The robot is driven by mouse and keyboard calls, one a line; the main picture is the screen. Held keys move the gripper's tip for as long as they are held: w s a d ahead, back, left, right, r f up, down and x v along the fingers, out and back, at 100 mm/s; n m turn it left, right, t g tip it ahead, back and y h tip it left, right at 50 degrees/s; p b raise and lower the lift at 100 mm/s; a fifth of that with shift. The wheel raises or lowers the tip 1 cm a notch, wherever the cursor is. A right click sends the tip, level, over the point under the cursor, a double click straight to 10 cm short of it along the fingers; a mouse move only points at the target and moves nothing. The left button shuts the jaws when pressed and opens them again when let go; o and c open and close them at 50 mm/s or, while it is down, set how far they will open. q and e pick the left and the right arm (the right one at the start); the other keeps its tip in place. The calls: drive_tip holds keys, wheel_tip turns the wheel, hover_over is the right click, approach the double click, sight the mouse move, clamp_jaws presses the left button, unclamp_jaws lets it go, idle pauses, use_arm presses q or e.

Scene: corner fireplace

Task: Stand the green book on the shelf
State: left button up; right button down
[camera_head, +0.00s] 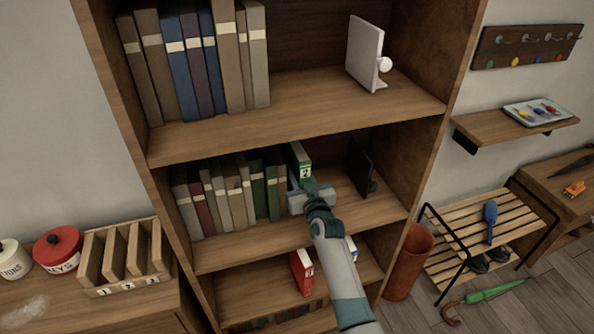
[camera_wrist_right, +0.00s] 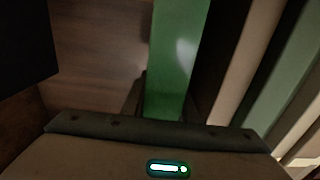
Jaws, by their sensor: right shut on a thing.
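The green book (camera_head: 301,163) stands upright on the middle shelf (camera_head: 270,234) of the bookcase, with a white label on its spine. It is at the right end of the row of books, close to other green books (camera_head: 272,190). My right gripper (camera_head: 308,194) is shut on the green book near its lower front. In the right wrist view the green book (camera_wrist_right: 176,60) runs up from the gripper body. The fingertips are mostly hidden. I cannot tell whether the book's foot touches the shelf. My left gripper is not in view.
A dark bookend (camera_head: 359,167) stands to the right, with free shelf between. The upper shelf holds books (camera_head: 200,65) and a white bookend (camera_head: 364,52). A red book (camera_head: 302,271) stands on the shelf below. A slatted rack (camera_head: 490,230) and a bin (camera_head: 409,262) are right of the bookcase.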

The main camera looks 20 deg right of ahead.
drive_tip(key=c, duration=1.7)
unclamp_jaws()
drive_tip(key=shift+f, duration=0.1)
drive_tip(key=s+b, duration=0.2)
drive_tip(key=s, duration=1)
drive_tip(key=shift+d, duration=0.2)
